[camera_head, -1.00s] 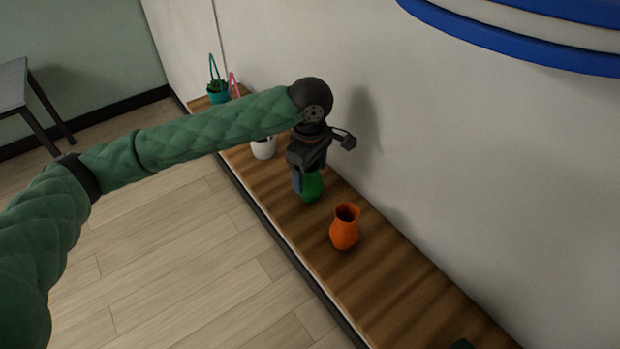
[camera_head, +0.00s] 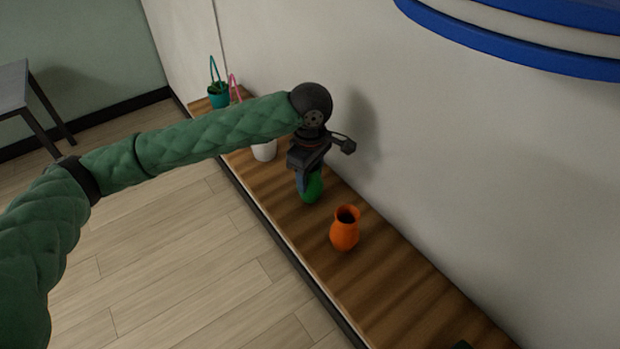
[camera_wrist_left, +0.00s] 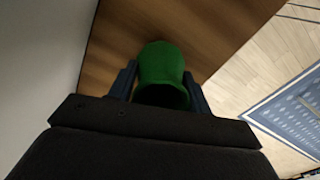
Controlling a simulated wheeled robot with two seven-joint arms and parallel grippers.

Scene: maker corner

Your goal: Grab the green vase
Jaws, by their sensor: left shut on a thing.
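The green vase (camera_head: 313,188) stands on the wooden shelf (camera_head: 385,290), partly hidden behind my left gripper (camera_head: 305,180). My left gripper points down from above and is shut on the vase. In the left wrist view the vase (camera_wrist_left: 162,72) sits between the two dark fingers of the gripper (camera_wrist_left: 160,82), one on each side. My right gripper is not in view.
An orange vase (camera_head: 345,230) stands close in front of the green vase on the shelf. A white pot (camera_head: 264,151) and a teal planter (camera_head: 219,98) stand farther back. The wall runs along the shelf's right side.

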